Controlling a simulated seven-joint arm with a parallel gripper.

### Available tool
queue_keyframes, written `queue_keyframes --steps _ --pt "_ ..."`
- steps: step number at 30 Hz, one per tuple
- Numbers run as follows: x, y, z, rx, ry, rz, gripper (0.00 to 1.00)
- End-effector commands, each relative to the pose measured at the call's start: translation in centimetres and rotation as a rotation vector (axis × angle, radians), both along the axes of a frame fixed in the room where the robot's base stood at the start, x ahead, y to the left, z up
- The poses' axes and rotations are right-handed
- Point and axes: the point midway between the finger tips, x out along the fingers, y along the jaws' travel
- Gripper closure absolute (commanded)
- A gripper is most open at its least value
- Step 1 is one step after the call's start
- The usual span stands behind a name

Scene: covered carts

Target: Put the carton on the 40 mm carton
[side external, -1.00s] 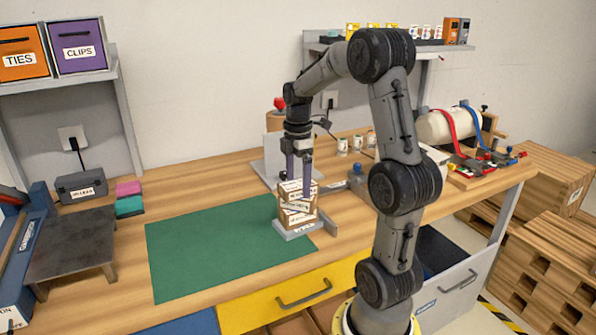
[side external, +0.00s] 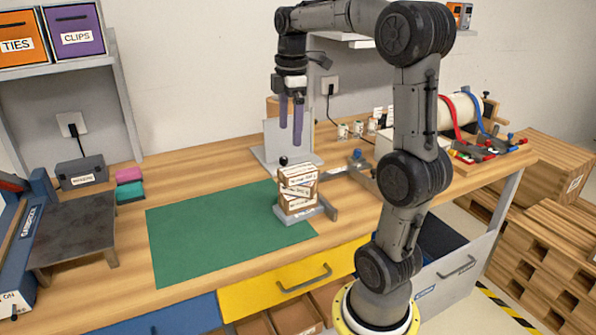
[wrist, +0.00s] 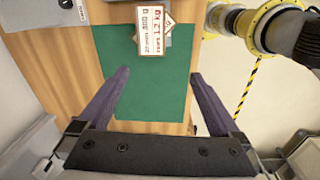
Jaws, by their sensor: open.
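A stack of brown cartons with white printed labels (side external: 298,188) stands on a small grey base at the right edge of the green mat. The cartons lie on one another at slightly different angles. I cannot read which is the 40 mm one. In the wrist view, the labelled top carton (wrist: 152,27) shows at the upper middle, with another carton's corner turned out beneath it. My gripper (side external: 291,136) is open and empty, clear above the stack. Its two purple fingers are spread apart in the wrist view (wrist: 158,75), with no carton between them.
The green mat (side external: 205,235) is bare left of the stack. A dark raised platform (side external: 75,235) and pink and teal blocks (side external: 130,185) stand further left. A grey upright bracket (side external: 275,145) stands behind the stack, and a clamped drum (side external: 455,112) at the right.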

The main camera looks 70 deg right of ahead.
Motion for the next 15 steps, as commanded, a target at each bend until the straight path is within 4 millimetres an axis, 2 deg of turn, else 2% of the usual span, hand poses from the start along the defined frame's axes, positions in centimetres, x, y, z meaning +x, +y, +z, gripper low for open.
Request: queue_keyframes --steps 1,3,9,12,15 --pt "-0.1 2.6 0.2 -0.016 -0.034 -0.032 0.01" --pt "-0.5 6.2 0.1 -0.03 -0.09 -0.111 0.01" --pt "-3.6 14.8 -1.9 0.015 -0.276 -0.356 0.01" --pt "-5.6 17.7 -3.5 0.075 -0.351 -0.464 0.01" --pt "-7.2 19.6 -5.0 0.14 -0.402 -0.552 0.01"
